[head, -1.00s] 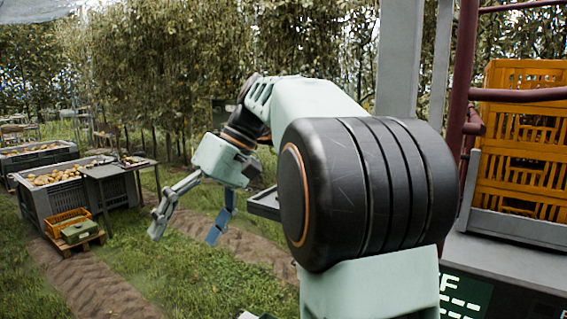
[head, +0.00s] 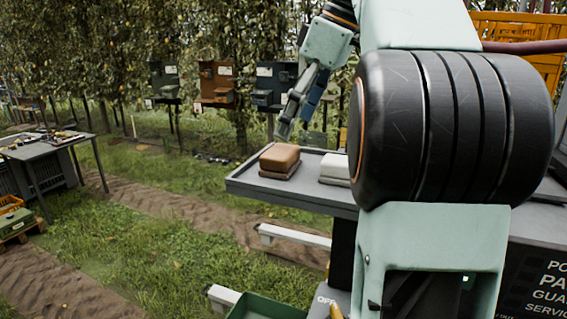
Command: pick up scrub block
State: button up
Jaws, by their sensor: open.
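A brown block (head: 280,157) with a rounded top and a flatter base lies on the grey tray (head: 250,185), near its left end. A whitish block (head: 334,167) lies to its right, partly hidden by my arm. I cannot tell for sure which of them is the scrub block; the brown one looks like a block-shaped brush or sponge. My gripper (head: 297,115) is open and points down, above and behind the brown block in the picture. It appears apart from both blocks.
My large black arm joint covers the tray's right part. Several coloured boxes (head: 216,82) stand on posts behind. A work table (head: 45,145) with small items is at the left. A green bin (head: 265,307) sits below the tray. Grass lies open between.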

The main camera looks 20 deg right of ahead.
aim_at(282, 150)
jog(key=x, duration=0.6)
jog(key=shift+s+a+f+b, duration=0.1)
jog(key=shift+a+b, duration=0.2)
jog(key=shift+a, duration=0.05)
jog(key=shift+w+a+f, duration=0.15)
jog(key=shift+w+f, duration=0.1)
jog(key=shift+f, duration=0.35)
jog(key=shift+c, duration=0.6)
jog(key=c, duration=1.2)
jog(key=shift+r, duration=0.1)
